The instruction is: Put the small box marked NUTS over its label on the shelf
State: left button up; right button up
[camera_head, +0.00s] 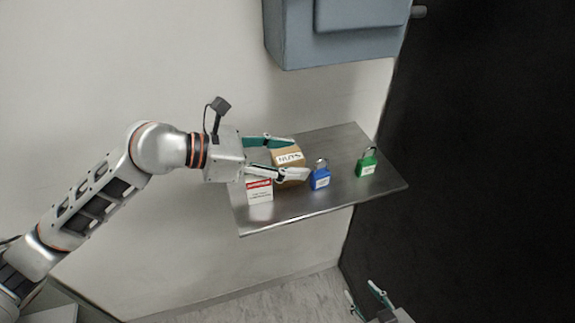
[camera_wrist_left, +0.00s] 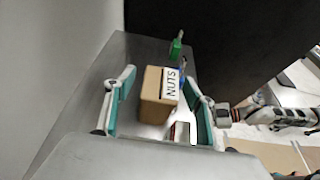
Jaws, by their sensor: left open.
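The small brown box marked NUTS (camera_head: 288,157) stands on the metal shelf (camera_head: 310,205), its white label facing up in the head view. In the left wrist view the box (camera_wrist_left: 156,88) sits between the two fingers. My left gripper (camera_head: 300,158) is open, one finger on either side of the box, with visible gaps in the wrist view. My right gripper (camera_head: 367,294) is at the bottom edge of the head view, away from the shelf, its two fingers apart. I cannot make out a NUTS label on the shelf surface.
A red-and-white sign card (camera_head: 259,190) stands by the near finger. A blue padlock (camera_head: 320,178) is just right of the fingertips, and a green padlock (camera_head: 366,163) stands further right. A grey-blue cabinet (camera_head: 335,35) hangs above.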

pick_arm(q)
jog(key=c, duration=1.4)
jog(key=shift+c, duration=0.4)
jog(key=shift+r, duration=0.1)
